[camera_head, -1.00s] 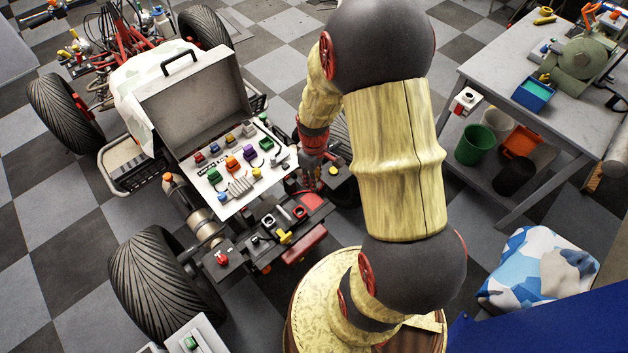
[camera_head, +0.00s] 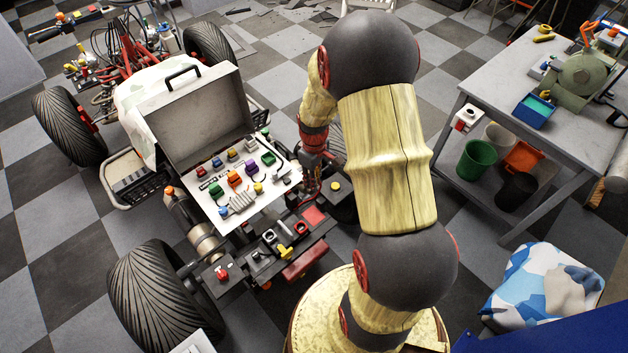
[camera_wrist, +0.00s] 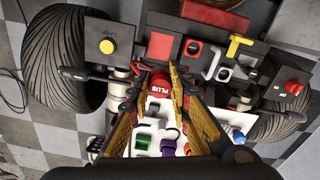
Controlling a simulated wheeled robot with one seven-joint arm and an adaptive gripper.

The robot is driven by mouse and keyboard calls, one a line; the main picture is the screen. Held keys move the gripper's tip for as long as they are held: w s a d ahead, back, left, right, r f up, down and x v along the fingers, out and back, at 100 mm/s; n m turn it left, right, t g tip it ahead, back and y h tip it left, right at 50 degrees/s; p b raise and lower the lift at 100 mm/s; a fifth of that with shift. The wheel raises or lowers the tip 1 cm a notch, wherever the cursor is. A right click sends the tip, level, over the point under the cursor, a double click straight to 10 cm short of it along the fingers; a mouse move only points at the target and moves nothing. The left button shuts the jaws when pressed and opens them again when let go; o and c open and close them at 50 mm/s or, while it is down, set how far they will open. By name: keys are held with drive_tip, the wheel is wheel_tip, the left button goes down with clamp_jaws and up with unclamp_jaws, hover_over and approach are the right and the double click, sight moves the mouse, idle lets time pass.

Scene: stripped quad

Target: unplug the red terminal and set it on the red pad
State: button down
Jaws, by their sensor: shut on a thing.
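The red terminal (camera_wrist: 160,83), a round red cap marked "PLUS", sits between the fingers of my gripper (camera_wrist: 160,92) in the wrist view. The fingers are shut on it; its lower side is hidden. The flat square red pad (camera_wrist: 160,46) lies on a dark tray just beyond the fingertips in the wrist view. In the head view, the red pad (camera_head: 314,216) lies at the right part of the tray, and my gripper (camera_head: 313,168) shows only partly above and behind it, beside the open case. The terminal cannot be made out there.
An open case (camera_head: 215,195) with several coloured terminals stands to the left of my gripper. The dark tray (camera_wrist: 208,35) also carries a red frame, a white piece, a yellow T-shaped piece (camera_wrist: 238,46) and a red knob (camera_wrist: 292,87). A yellow button (camera_wrist: 107,46) sits beside the pad.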

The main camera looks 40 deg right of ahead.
drive_tip(key=shift+f+b, duration=4.2)
drive_tip(key=shift+f, duration=3.4)
drive_tip(key=shift+f, duration=0.15)
drive_tip(key=shift+f+b, duration=1.05)
drive_tip(key=shift+f, duration=0.8)
drive_tip(key=shift+f+b, duration=0.3)
drive_tip(key=shift+f, duration=0.2)
drive_tip(key=c, duration=1.6)
unclamp_jaws()
drive_tip(key=shift+o, duration=0.2)
wheel_tip(320, 180, up, 12)
